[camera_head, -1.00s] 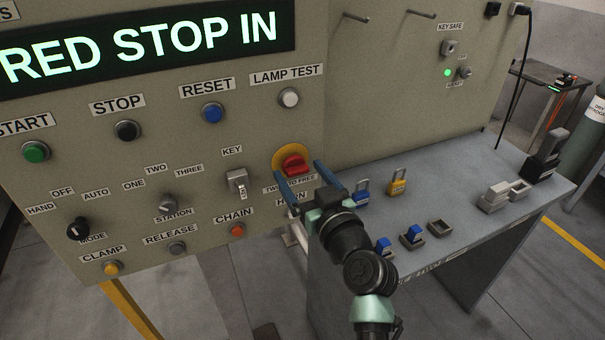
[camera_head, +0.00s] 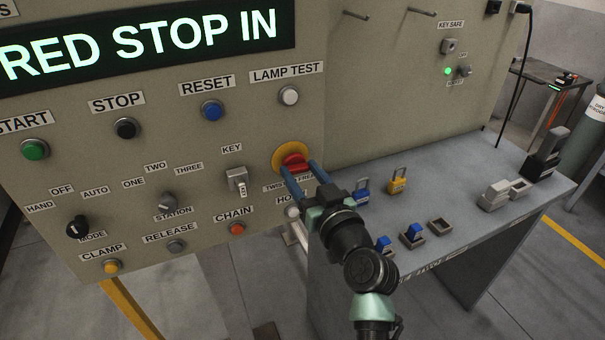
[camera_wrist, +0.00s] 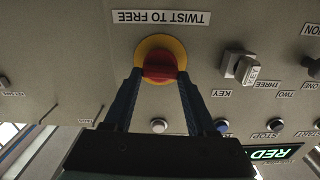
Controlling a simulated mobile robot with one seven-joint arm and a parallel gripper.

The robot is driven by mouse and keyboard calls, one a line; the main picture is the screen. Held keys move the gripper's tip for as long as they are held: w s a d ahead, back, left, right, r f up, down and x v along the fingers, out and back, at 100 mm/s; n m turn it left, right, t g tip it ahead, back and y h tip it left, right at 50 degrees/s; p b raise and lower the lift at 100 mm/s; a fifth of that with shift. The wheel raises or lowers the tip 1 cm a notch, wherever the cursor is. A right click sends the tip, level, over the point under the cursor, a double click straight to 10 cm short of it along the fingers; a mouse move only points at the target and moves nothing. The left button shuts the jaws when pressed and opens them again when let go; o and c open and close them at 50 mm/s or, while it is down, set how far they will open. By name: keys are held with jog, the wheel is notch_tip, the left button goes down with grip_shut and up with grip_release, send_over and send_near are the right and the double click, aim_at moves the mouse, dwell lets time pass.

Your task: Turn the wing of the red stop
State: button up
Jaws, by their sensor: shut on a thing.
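The red stop (camera_head: 294,161) is a red knob with a raised wing on a round yellow plate (camera_head: 279,153), on the upright panel. My gripper (camera_head: 299,170) is at it, with its two blue fingers closed on either side of the red wing. In the wrist view the fingers of my gripper (camera_wrist: 160,80) reach to both sides of the red stop (camera_wrist: 160,62), and the yellow plate (camera_wrist: 150,42) shows around it. The fingers hide part of the knob's sides. The label by it reads "TWIST TO FREE" in the wrist view. The display (camera_head: 140,45) reads "RED STOP IN".
The key switch (camera_head: 237,181) sits left of the stop, and a white button (camera_head: 292,212) is just below it. The lamp test button (camera_head: 288,96) is above. Blue and yellow padlocks (camera_head: 397,181) stand on the grey bench (camera_head: 470,230) to the right.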

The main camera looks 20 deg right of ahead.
jog(key=shift+d+m, duration=0.15)
jog(key=shift+m, duration=2.95)
jog(key=o, duration=1.4)
jog(key=shift+s, duration=0.1)
jog(key=s+b, duration=0.1)
jog(key=s, duration=0.5)
jog(key=s+b, duration=0.1)
jog(key=s, duration=0.5)
jog(key=shift+s+d, duration=0.2)
jog(key=shift+s, duration=0.2)
